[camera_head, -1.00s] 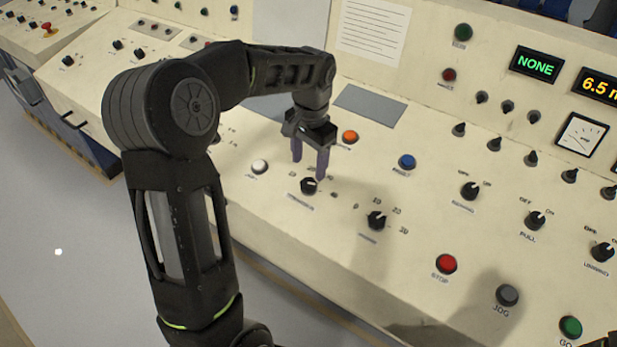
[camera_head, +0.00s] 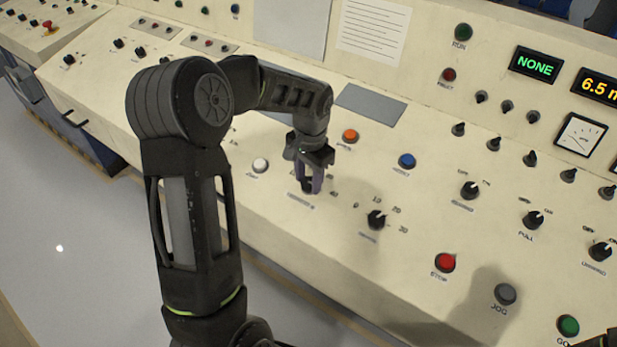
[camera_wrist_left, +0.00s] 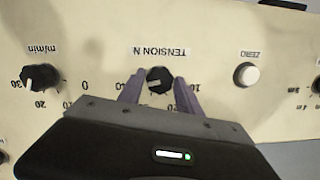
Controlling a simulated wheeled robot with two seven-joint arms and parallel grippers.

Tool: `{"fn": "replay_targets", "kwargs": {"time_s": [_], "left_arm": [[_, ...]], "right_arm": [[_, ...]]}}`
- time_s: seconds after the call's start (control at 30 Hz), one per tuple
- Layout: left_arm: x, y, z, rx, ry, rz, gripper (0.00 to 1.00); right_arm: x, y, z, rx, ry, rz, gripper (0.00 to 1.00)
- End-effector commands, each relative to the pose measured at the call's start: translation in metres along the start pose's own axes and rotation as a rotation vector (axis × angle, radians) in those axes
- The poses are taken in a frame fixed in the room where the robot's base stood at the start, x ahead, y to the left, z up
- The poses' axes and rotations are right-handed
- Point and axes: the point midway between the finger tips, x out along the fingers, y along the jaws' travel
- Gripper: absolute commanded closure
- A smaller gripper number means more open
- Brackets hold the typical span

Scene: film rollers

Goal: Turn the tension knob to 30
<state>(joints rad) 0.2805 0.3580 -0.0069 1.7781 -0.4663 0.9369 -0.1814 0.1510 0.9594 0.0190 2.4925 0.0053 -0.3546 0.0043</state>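The black tension knob (camera_head: 309,188) sits on the sloping cream panel, mostly covered by my left gripper (camera_head: 309,184) in the head view. In the left wrist view the knob (camera_wrist_left: 160,80) shows upside down beside its "TENSION N" label (camera_wrist_left: 160,51), with a pale pointer mark toward the picture's left. The left gripper's two purple fingers (camera_wrist_left: 159,86) stand on either side of the knob and appear to touch it. A "10" shows right of the knob there; the other tension numbers are mostly hidden by the gripper. My right gripper is not clearly seen.
A black m/min knob (camera_head: 376,219) stands just right of the tension knob. A white ZERO button (camera_head: 260,166) lies to its left, and an orange button (camera_head: 350,136) and a blue button (camera_head: 407,161) lie behind. A red STOP button (camera_head: 445,262) is nearer the front.

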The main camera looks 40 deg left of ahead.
Motion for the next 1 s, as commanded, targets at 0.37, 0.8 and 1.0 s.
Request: {"fn": "replay_targets", "kwargs": {"time_s": [0.37, 0.8, 1.0], "left_arm": [[-0.0003, 0.0000, -0.0001, 0.000, 0.000, 0.000, 0.91], [-0.0002, -0.0002, -0.0003, -0.021, 0.001, 0.005, 1.00], [0.0002, -0.0006, -0.0004, -0.087, 0.001, 0.020, 1.00]], "right_arm": [[-0.0001, -0.0001, 0.0000, 0.000, 0.000, 0.000, 1.00], [0.0009, 0.0003, -0.0002, 0.000, 0.000, 0.000, 1.00], [0.0036, 0.0011, -0.0005, -0.001, 0.001, -0.001, 1.00]]}}
